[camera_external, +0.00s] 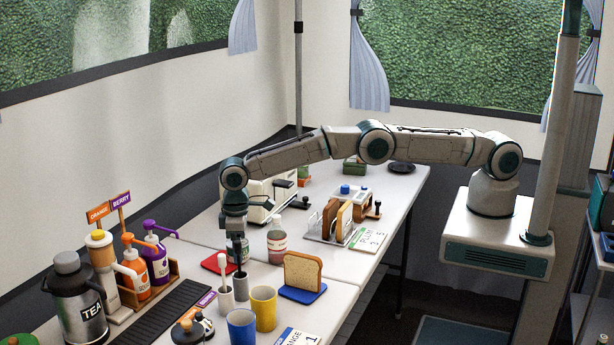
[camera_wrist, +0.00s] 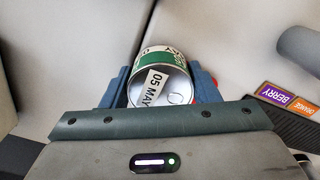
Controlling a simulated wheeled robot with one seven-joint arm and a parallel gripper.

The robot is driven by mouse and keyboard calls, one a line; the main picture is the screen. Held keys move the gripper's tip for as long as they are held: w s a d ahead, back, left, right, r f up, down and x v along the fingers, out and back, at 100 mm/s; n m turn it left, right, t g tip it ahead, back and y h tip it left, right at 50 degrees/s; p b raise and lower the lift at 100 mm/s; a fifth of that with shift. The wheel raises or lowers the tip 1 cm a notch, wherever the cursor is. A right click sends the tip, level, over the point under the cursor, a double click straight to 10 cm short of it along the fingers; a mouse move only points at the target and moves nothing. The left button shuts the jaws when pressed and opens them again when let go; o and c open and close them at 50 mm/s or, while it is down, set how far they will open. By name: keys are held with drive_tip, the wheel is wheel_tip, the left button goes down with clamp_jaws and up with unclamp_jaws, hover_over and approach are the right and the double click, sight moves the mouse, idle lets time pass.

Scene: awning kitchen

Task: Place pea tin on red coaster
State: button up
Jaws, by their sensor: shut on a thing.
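The pea tin (camera_wrist: 160,62) has a green and white label and a silver lid with a "05 MAY" tag. In the wrist view it sits between the two blue fingers of my gripper (camera_wrist: 163,88), which is shut on it. In the external view my gripper (camera_external: 238,240) points down by the red coaster (camera_external: 213,261). The tin there is partly hidden by the fingers, at the coaster's right side. I cannot tell whether the tin touches the coaster. A little red shows beside the tin in the wrist view.
A bottle (camera_external: 277,241) stands just right of my gripper. Grey cups (camera_external: 241,287) with brushes stand in front, with yellow (camera_external: 263,309) and blue (camera_external: 241,326) cups nearby. Bread (camera_external: 303,272) is on a blue coaster (camera_external: 303,294). Pump bottles (camera_external: 155,262) are at left.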

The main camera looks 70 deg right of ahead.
drive_tip(key=shift+f, duration=0.1)
drive_tip(key=shift+f, duration=0.15)
drive_tip(key=o, duration=1.1)
drive_tip(key=shift+r, duration=0.2)
wheel_tip(320, 180, up, 12)
drive_tip(key=shift+r, duration=0.1)
